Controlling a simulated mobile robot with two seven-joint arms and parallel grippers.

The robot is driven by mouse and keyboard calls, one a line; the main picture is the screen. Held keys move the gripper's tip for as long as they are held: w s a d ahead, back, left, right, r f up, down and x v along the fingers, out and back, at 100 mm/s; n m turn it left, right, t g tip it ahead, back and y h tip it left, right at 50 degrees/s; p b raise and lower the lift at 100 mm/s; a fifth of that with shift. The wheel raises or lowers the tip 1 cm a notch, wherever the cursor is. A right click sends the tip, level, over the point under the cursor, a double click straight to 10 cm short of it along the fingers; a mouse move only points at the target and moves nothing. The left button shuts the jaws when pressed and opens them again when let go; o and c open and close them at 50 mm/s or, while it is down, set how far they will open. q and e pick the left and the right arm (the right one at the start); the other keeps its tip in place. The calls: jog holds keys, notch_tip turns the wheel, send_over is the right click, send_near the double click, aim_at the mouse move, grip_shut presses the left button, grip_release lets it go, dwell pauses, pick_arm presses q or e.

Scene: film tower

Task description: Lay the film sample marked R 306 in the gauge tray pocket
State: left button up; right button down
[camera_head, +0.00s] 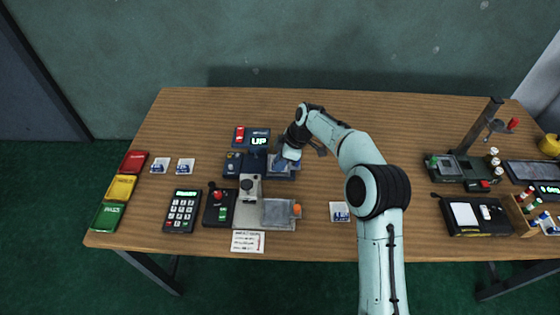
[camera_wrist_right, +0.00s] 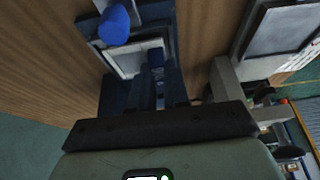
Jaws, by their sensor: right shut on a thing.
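My right gripper (camera_head: 290,153) is over the blue device (camera_head: 232,165) at the table's middle. In the right wrist view its dark fingers (camera_wrist_right: 157,72) are shut at the edge of a pale square film sample (camera_wrist_right: 128,62), which lies at or just over the blue device's tray (camera_wrist_right: 92,28). The marking on this sample cannot be read, and the arm partly hides it in the head view. A grey device with a square tray (camera_head: 278,222) and an orange knob stands in front. Other film samples lie at the left (camera_head: 160,165) and right of centre (camera_head: 340,211). My left gripper is not seen.
A display reading UP (camera_head: 258,141) stands behind the blue device. A keypad (camera_head: 182,211) and a black box with a red knob (camera_head: 218,207) are at the left. Red, yellow and green packs (camera_head: 121,188) line the left edge. Bottles and instruments crowd the right end.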

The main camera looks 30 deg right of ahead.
dwell(0.3)
jog(key=shift+c, duration=2.4)
grip_release()
jog(key=shift+r+p, duration=2.5)
jog(key=shift+r, duration=0.95)
